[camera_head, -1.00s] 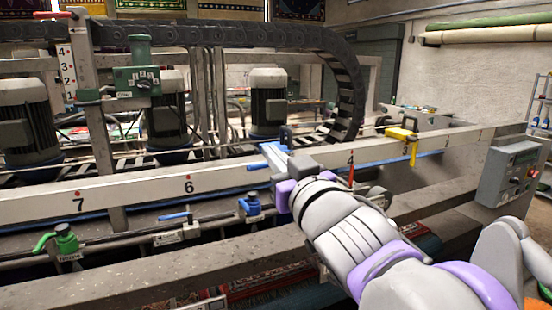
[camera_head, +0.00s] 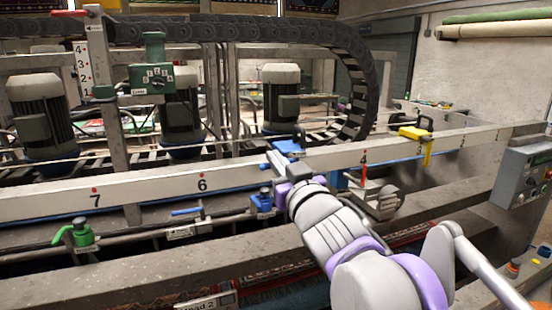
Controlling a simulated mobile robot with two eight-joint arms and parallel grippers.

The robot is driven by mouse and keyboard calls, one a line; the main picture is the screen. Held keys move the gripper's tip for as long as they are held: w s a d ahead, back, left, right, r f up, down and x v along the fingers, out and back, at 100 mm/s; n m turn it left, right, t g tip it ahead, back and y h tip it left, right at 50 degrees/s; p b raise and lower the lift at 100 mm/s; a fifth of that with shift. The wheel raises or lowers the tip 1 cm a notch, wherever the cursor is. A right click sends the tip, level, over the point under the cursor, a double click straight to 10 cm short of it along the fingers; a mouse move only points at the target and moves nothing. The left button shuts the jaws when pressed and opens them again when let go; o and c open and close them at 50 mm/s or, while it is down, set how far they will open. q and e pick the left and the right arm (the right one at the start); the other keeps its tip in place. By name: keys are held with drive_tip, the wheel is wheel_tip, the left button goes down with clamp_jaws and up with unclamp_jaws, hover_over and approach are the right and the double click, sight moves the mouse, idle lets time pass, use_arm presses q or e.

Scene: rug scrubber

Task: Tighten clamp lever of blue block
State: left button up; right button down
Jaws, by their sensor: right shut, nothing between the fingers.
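The blue block (camera_head: 287,147) sits on top of the long white numbered beam (camera_head: 235,176), between marks 6 and 4, with a dark upright handle behind it. My right gripper (camera_head: 272,164) is at the block's front left. It is shut and holds nothing. A small blue tip (camera_head: 263,166), possibly the clamp lever's end, shows just left of the fingers. The fingers hide most of the lever and the block's lower front, so I cannot tell its angle or whether they touch it. My left gripper is out of view.
A yellow block (camera_head: 416,133) sits farther right on the beam. On the lower rail are a blue clamp (camera_head: 262,201), a blue lever (camera_head: 186,211) and a green clamp (camera_head: 77,235). A grey control box (camera_head: 522,174) stands at right. Motors (camera_head: 281,98) stand behind the beam.

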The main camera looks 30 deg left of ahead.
drive_tip(key=shift+s, duration=0.15)
drive_tip(key=shift+f+n, duration=0.45)
drive_tip(key=shift+n, duration=0.75)
wheel_tip(320, 180, down, 6)
drive_tip(key=w+d+n+g, duration=0.2)
drive_tip(key=n, duration=1.2)
drive_tip(key=shift+w+r+g, duration=0.25)
drive_tip(key=shift+g, duration=0.05)
drive_tip(key=shift+w+d, duration=0.1)
